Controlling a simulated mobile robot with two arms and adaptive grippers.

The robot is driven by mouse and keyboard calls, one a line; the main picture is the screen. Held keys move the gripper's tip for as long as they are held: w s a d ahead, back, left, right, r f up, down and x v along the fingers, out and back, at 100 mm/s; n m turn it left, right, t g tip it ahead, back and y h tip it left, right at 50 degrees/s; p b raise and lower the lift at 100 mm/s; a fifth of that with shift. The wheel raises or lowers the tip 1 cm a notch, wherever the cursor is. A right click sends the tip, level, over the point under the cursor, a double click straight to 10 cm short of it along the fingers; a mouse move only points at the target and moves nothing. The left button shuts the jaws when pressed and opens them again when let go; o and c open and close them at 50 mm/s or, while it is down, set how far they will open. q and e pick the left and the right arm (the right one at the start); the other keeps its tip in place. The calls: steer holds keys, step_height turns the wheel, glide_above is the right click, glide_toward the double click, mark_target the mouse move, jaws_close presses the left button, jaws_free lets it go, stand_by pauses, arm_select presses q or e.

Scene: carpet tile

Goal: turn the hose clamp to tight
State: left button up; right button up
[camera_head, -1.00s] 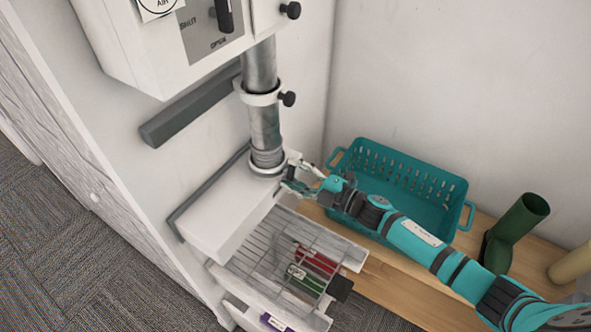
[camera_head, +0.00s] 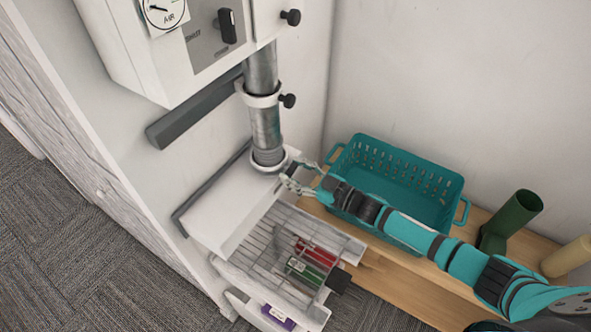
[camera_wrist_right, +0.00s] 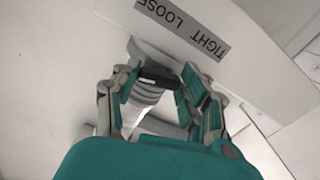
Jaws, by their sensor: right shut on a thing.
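The hose clamp is a pale ring (camera_head: 268,166) around the foot of the grey metal pipe (camera_head: 264,128), just above a white box. In the right wrist view, its small dark tab (camera_wrist_right: 158,79) sits between my fingers, beside the ribbed hose end (camera_wrist_right: 146,95). My right gripper (camera_head: 288,181) comes in from the right at the clamp. In the right wrist view the gripper (camera_wrist_right: 158,84) is shut on the dark tab. A grey label (camera_wrist_right: 188,27) reading "TIGHT LOOSE" is on the white surface beyond. The clamp's far side is hidden. My left gripper is not in view.
A collar with a black knob (camera_head: 288,101) is higher on the pipe.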

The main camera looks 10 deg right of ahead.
steer(key=shift+m, duration=1.3)
steer(key=shift+f, duration=0.1)
steer(key=o, duration=1.2)
steer(key=shift+s+d, duration=0.1)
steer(key=v, duration=1.2)
